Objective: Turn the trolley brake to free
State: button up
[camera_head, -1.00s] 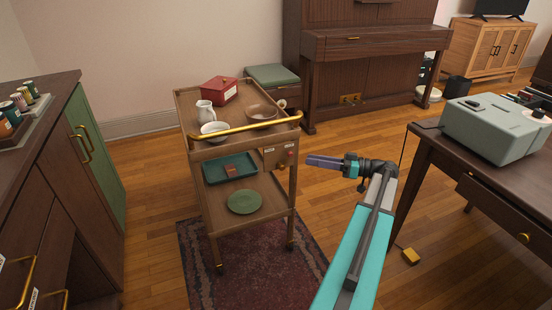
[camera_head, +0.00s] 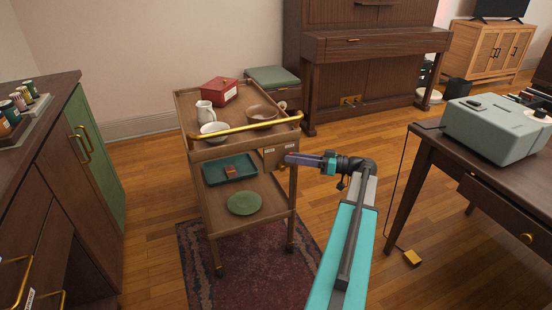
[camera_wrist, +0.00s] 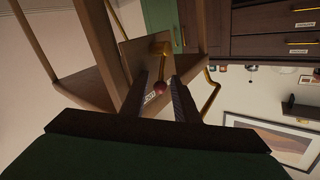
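The wooden trolley (camera_head: 262,187) stands on the rug in the head view. A small brake panel (camera_head: 272,158) with pale labels sits on its right front, below the brass rail. In the wrist view the panel (camera_wrist: 130,58) carries a brass lever (camera_wrist: 160,47) and a red knob (camera_wrist: 160,87). My gripper (camera_head: 289,158) is at the panel's right edge, pointing left. In the wrist view its two fingers (camera_wrist: 160,97) are apart, with the red knob showing in the gap; contact cannot be told. A label is partly hidden behind the left finger.
The trolley top holds a red box (camera_head: 220,91), a white jug (camera_head: 206,113) and bowls. The brass rail (camera_head: 245,129) runs just above the panel. A desk (camera_head: 468,165) with a grey machine stands right. Open floor lies between desk and trolley.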

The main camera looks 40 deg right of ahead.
jog(key=x, duration=0.6)
jog(key=shift+w+b, duration=0.15)
jog(key=shift+b, duration=0.3)
